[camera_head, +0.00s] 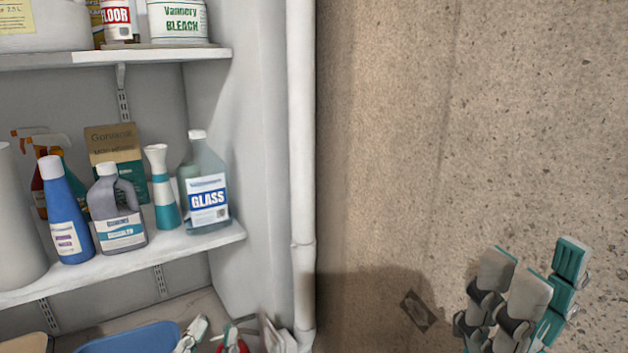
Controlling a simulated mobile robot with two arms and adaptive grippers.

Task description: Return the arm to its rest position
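My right gripper (538,280) is at the lower right, in front of the bare wall. Two grey fingers stand apart from an opposing finger with teal pads, and nothing shows between them. My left gripper (235,334) is at the bottom edge, low before the shelf unit, with only its pale fingertips in view. They stand apart, and a small red thing (232,345) shows between them. I cannot tell whether they touch it. Both arms are hidden below the picture.
The middle shelf (140,262) at left holds a GLASS bottle (207,170), a blue bottle (66,215), a grey jug (116,205) and other cleaners. A blue tub (130,340) sits below. A white vertical pipe (302,150) runs beside the concrete wall (430,130). Space before the wall looks clear.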

